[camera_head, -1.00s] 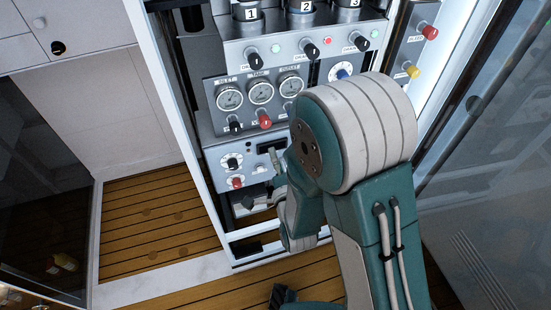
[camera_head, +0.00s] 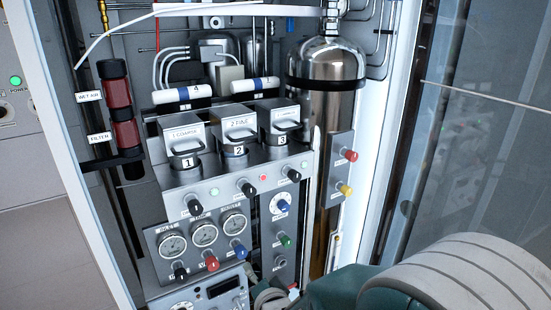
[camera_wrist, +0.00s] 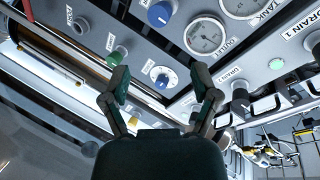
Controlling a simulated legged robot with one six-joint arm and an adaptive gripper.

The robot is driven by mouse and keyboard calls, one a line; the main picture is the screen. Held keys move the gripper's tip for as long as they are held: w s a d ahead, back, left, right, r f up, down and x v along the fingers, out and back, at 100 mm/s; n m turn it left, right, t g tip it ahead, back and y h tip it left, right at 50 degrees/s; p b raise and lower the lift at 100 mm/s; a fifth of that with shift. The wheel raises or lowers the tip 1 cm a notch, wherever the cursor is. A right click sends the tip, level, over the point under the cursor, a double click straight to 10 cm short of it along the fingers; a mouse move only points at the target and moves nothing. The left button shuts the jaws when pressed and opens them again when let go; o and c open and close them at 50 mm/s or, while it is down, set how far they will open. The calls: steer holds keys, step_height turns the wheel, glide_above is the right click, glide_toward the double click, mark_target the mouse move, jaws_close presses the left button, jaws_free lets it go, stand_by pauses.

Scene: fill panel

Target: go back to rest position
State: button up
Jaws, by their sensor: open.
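My gripper (camera_wrist: 162,98) shows in the wrist view with its two fingers spread and nothing between them. It faces the fill panel (camera_wrist: 135,50) from close by. Between and beyond the fingertips are a white dial with a blue centre (camera_wrist: 163,78), a green knob (camera_wrist: 117,56) and a blue knob (camera_wrist: 160,14). In the head view the panel (camera_head: 263,245) stands in the cabinet, and my arm fills the lower right. My gripper is not visible in the head view.
A tall steel cylinder (camera_head: 327,110) stands behind the panel. Numbered canisters (camera_head: 235,135) sit on top. Red (camera_head: 351,156) and yellow (camera_head: 345,190) knobs are at the right. A glass door (camera_head: 470,150) lies right of the cabinet frame.

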steer(key=s+d+r+n+g+h, duration=0.2)
steer(key=s+d+r, duration=0.15)
steer(key=d, duration=0.25)
steer(key=s+d+r+n+g+h, duration=0.1)
steer(key=s+d+r+n+g, duration=0.1)
steer(key=s+d+r, duration=0.3)
steer(key=s+d+r+n+g+h, duration=0.2)
steer(key=s+d, duration=0.6)
steer(key=s, duration=0.4)
steer(key=shift+d+r+n+g, duration=0.15)
steer(key=shift+d+n+g, duration=0.35)
steer(key=shift+g, duration=0.6)
steer(key=shift+w+a, duration=0.15)
